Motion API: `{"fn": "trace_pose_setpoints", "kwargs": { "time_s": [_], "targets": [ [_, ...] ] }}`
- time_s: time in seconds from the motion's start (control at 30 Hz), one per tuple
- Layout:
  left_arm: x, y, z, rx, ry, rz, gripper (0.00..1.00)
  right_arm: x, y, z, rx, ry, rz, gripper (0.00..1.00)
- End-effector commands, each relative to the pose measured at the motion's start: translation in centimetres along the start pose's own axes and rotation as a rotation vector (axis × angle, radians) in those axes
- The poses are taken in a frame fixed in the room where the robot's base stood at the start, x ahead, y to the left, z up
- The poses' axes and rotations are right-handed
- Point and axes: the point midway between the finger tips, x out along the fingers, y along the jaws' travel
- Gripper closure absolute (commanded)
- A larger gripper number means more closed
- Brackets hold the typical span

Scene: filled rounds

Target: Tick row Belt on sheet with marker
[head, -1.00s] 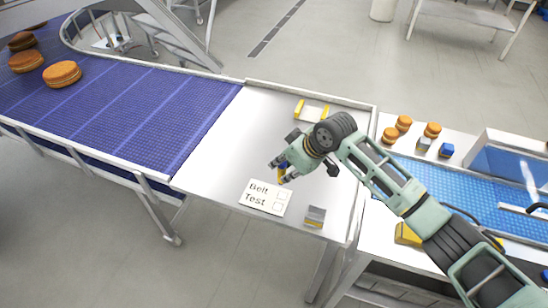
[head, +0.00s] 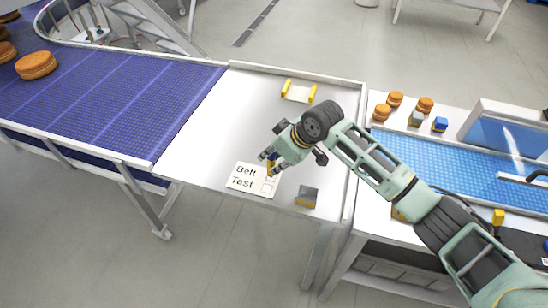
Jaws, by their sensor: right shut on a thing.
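The white sheet (head: 241,182) lies on the steel table, with the rows "Belt" and "Test" and a box at the right of each row. My right gripper (head: 272,161) is shut on the marker (head: 271,167), a small blue and yellow piece held downward between the fingers. The marker's lower end is over or at the Belt row's box, which it partly covers. I cannot tell whether it touches the paper, and no mark is clear. The Test box shows empty. My left gripper is not in view.
A grey and yellow block (head: 306,197) stands right of the sheet near the table's front edge. A yellow-ended holder (head: 298,93) is at the back of the table (head: 220,130). A blue conveyor (head: 110,100) with orange rounds is left; another blue belt (head: 440,165) is right.

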Motion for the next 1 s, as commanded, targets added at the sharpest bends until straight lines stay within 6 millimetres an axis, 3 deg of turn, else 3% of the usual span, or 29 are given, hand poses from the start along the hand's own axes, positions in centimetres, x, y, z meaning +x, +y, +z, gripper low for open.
{"fn": "trace_pose_setpoints", "kwargs": {
  "time_s": [0.33,1.0],
  "targets": [
    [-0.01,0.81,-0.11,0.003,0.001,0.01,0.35,-0.02,0.0,-0.03,0.0,0.0,0.0,1.0],
    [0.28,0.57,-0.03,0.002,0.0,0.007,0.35,0.56,0.0,0.3,0.0,0.0,0.0,1.0]
  ]
}}
